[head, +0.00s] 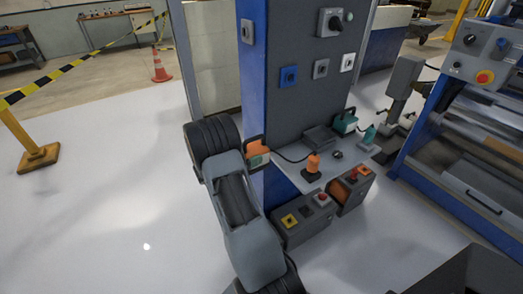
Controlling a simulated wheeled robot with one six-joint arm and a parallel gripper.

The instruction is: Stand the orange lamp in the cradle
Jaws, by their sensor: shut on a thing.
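An orange handled box (258,160) shows just right of my arm, against the blue pillar. Its black handle is on top, and a dark cord runs from it toward the shelf. A smaller orange piece (313,162) stands upright on a black square base (311,174) at the shelf's front left. I cannot tell which orange thing is the lamp, or whether the black base is the cradle. My arm hides the left side of the box. My gripper itself is not visible; it may be hidden behind my arm, so its contact with the box cannot be seen.
The grey shelf (352,165) also holds a teal handled box (345,122), a teal piece (369,135) and a small black round part (337,154). Control boxes (303,222) sit below. A roller machine (470,150) stands at right.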

